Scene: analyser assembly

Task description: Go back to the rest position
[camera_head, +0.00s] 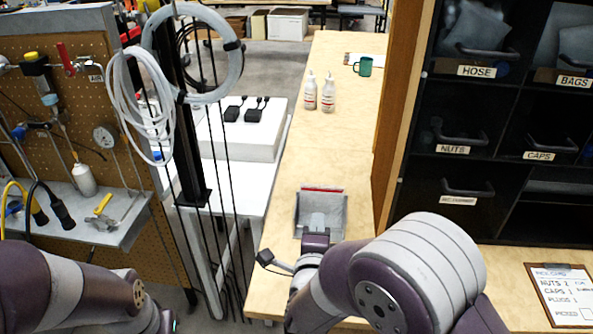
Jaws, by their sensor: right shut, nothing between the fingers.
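My right arm comes in from the lower right and bends across the front of the wooden bench (340,130). My right gripper (266,258) points left near the bench's left front edge. It is shut with nothing in it. My left arm fills the lower left corner, and its gripper is outside the view.
A grey bin (321,207) with a red strip sits just beyond my right wrist. A labelled drawer cabinet (470,150) stands right, a clipboard (568,292) lower right, a pegboard (70,80) left.

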